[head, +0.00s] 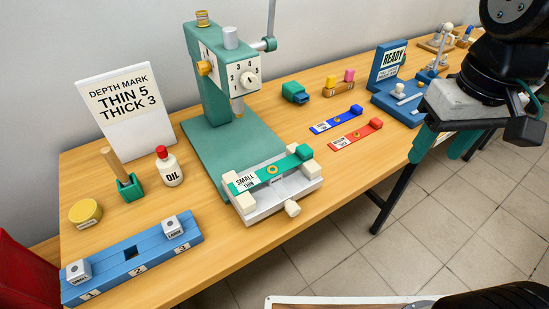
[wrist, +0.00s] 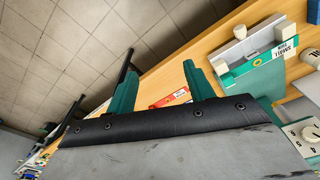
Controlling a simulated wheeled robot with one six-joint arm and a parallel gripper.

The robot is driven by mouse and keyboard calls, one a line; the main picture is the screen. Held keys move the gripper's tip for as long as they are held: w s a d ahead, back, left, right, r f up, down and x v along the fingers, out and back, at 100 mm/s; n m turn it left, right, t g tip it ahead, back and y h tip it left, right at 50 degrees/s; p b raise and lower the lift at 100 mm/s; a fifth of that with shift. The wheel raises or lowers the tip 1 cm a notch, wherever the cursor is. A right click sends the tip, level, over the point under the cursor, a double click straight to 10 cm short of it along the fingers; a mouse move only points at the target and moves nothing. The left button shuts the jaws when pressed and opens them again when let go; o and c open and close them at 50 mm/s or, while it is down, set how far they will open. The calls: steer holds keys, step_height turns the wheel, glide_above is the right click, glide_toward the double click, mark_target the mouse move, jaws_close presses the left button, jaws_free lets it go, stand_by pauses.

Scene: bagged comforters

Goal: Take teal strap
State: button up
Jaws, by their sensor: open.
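The teal strap (head: 289,164) lies flat across the white vise (head: 262,211) on the green press base. It has a white "SMALL THIN" label, a yellow ring near its middle and a raised teal block at its right end. Cream jaw blocks stand on both sides of it. The strap also shows in the wrist view (wrist: 242,69) at upper right. My gripper (head: 440,153) is open and empty beyond the table's front edge, well right of the strap. Its two teal fingers (wrist: 160,62) show spread apart in the wrist view.
The green drill press (head: 225,85) rises behind the vise. Blue (head: 337,119) and red (head: 354,136) straps lie to its right. A blue numbered block (head: 135,262), oil bottle (head: 168,168) and sign (head: 126,110) stand left. A blue "READY" stand (head: 389,62) is at right.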

steer(key=w+a+f+n, duration=0.2)
steer(key=w+a+n, duration=0.1)
steer(key=w+a, duration=0.65)
steer(key=n+g, duration=0.1)
steer(key=n, duration=0.1)
glide_toward(305, 148)
steer(key=shift+s+a+f, duration=0.35)
steer(key=shift+a+f, duration=0.15)
steer(key=shift+f, duration=0.2)
steer(key=f, duration=0.7)
steer(key=shift+w+d+f, duration=0.1)
steer(key=shift+w+d, duration=0.2)
steer(key=shift+d, duration=0.05)
steer(key=c, duration=1)
steer(key=shift+c, duration=0.2)
